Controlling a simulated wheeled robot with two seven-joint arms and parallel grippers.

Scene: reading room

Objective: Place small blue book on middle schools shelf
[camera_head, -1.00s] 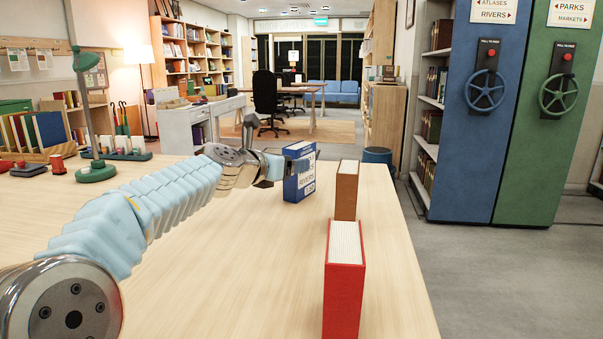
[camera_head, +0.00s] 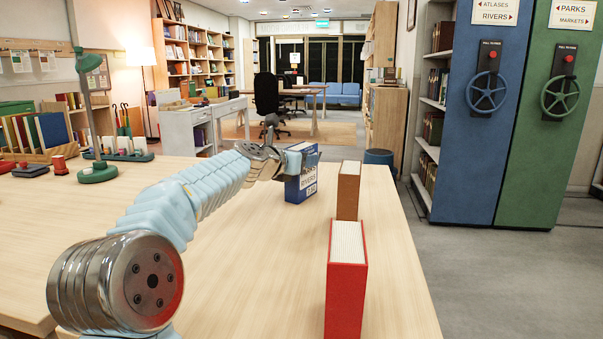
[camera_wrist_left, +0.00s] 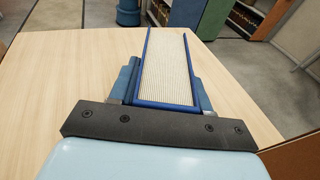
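The small blue book (camera_head: 308,182) stands upright on the far part of the table, with white lettering that includes "RIVERS". My left gripper (camera_head: 292,162) reaches it from the left. In the left wrist view the book (camera_wrist_left: 168,68) lies between my two blue fingers (camera_wrist_left: 166,85), one along each cover. The fingers look very close to the covers, but I cannot tell whether they press on them. The book appears to rest on the table. My right gripper is out of view. I see no shelf marked for schools.
A brown book (camera_head: 348,190) and a larger red book (camera_head: 346,280) stand upright nearer on the table (camera_head: 245,270). A blue shelving unit (camera_head: 480,140) and a green one (camera_head: 560,150) with handwheels stand right. Open floor (camera_head: 480,260) lies right of the table.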

